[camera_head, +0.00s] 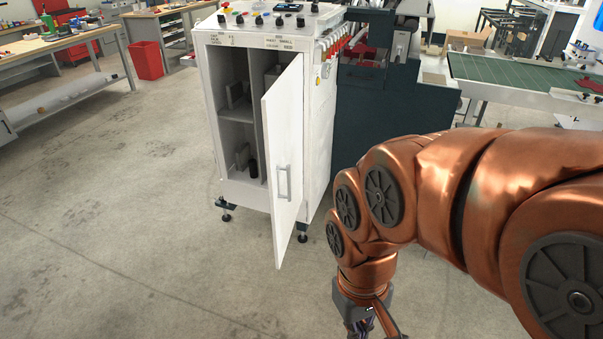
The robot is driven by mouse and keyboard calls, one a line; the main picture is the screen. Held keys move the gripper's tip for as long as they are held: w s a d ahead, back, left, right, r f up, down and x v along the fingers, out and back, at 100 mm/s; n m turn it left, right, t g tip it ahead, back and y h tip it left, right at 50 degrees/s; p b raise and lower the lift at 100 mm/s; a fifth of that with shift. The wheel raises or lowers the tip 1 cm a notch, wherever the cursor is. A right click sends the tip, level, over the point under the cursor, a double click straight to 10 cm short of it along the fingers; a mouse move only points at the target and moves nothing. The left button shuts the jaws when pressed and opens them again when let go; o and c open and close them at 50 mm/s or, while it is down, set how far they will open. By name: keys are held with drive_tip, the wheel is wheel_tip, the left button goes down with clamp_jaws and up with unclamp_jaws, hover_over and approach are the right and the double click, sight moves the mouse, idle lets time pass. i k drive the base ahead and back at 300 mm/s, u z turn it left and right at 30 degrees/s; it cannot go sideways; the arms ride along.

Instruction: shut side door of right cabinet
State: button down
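The white cabinet (316,135) stands ahead of me, a little left of the picture's middle. Its door (285,140) is hinged on the right and swung wide open toward me. A grey bar handle (283,183) sits on the door's face. The open front shows shelves and a few dark items inside. My gripper (372,334) hangs low at the bottom edge, right of the door and apart from it. Its fingertips are cut off by the frame, so its opening does not show.
A dark machine (385,115) adjoins the cabinet on the right, with a green conveyor (520,80) beyond it. A red bin (146,60) and a workbench (65,45) stand at the left back. The concrete floor (130,220) at the left and front is clear.

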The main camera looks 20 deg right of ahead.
sight(281, 104)
drive_tip(key=z, duration=0.75)
drive_tip(key=i, duration=1.65)
drive_tip(key=z, duration=1.45)
drive_tip(key=k, duration=1.2)
drive_tip(key=u, duration=1.85)
